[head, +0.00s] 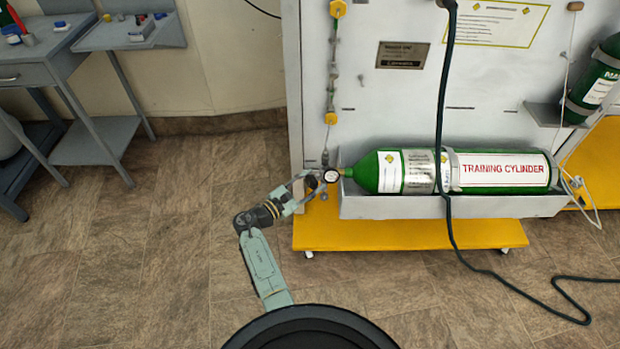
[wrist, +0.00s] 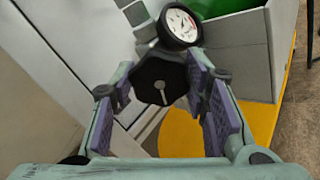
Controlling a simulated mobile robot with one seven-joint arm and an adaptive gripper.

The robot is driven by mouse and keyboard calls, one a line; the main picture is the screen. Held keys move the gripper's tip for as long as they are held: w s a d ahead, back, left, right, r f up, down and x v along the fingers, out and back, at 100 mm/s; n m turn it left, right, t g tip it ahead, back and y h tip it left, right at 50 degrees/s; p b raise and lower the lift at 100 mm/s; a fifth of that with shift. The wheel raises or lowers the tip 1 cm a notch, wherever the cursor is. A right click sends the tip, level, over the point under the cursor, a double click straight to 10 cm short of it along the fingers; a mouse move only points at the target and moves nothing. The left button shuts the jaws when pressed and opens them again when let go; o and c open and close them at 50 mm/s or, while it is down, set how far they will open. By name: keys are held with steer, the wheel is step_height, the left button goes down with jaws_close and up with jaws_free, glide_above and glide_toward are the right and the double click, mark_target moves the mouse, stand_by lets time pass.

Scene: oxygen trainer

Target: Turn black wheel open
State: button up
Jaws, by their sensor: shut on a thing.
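The black wheel (wrist: 159,80) is a dark knob with a light slot mark, between my gripper's pads in the wrist view. In the head view the wheel (head: 311,181) is small, left of the gauge. My gripper (wrist: 165,98) is shut on the wheel, with a purple pad on each side of it. My gripper also shows in the head view (head: 308,188) at the left end of the cylinder. The white-faced round gauge (wrist: 180,25) sits just above the wheel. The gripper and its fingers hide part of the wheel's sides.
A green training cylinder (head: 380,171) lies in a grey trough (head: 400,207) on a yellow base (head: 400,234). A dark hose (head: 449,235) hangs in front. A grey workbench (head: 95,95) stands at the far left. The floor between is clear.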

steer(key=shift+n+p, duration=0.7)
steer(key=shift+n, duration=0.4)
steer(key=o, duration=1.2)
steer(key=shift+c, duration=0.2)
steer(key=v, duration=1.2)
